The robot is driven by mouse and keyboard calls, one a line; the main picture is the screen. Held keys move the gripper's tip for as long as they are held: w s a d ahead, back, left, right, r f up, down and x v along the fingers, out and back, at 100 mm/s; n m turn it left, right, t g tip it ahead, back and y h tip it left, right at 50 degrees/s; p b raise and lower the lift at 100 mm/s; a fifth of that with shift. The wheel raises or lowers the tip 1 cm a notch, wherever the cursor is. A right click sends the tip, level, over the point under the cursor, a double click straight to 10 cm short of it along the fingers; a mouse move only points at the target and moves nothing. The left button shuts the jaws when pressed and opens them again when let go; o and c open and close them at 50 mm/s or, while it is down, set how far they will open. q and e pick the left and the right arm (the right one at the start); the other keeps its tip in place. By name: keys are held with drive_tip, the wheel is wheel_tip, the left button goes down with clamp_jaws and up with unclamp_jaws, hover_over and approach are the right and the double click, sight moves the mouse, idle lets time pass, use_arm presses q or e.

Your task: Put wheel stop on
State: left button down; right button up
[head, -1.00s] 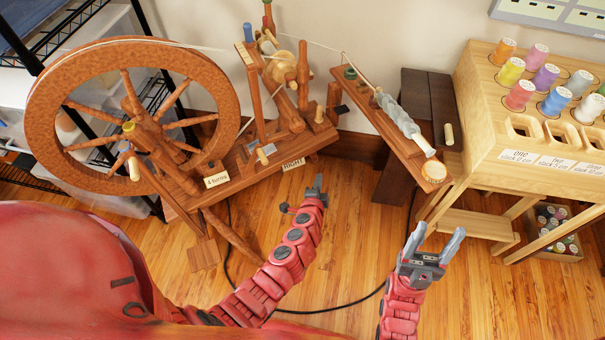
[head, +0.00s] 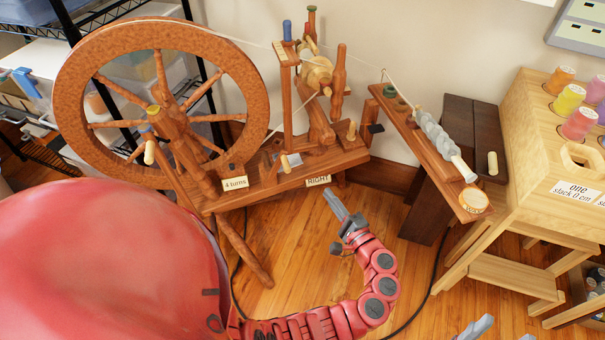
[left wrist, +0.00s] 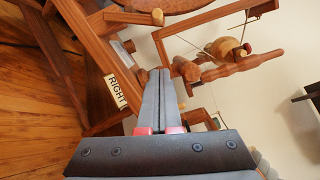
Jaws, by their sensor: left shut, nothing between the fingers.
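The spinning wheel (head: 75,125) stands on a sloped wooden base with a "RIGHT" label (head: 318,180) and a "4 turns" label (head: 235,183). I cannot tell which part is the wheel stop. My left gripper (head: 334,199) is shut and empty, just below and in front of the "RIGHT" label. In the left wrist view its closed fingers (left wrist: 158,78) point towards the base, with the label (left wrist: 116,92) to their left. My right gripper (head: 502,331) shows only its spread fingertips at the bottom edge.
A slanted wooden arm (head: 440,172) with a grey spindle and a round wax pot (head: 473,200) projects to the right. A dark bench (head: 485,135) and a spool cabinet (head: 530,165) stand beyond. A black cable (head: 432,280) lies on the floor.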

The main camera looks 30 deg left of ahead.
use_arm(q)
drive_tip(key=w+a+r+b, duration=0.1)
drive_tip(key=a+b, duration=0.1)
drive_tip(key=a, duration=0.9)
drive_tip(key=shift+w+a+r+b, duration=0.25)
drive_tip(key=shift+w+r+b, duration=0.05)
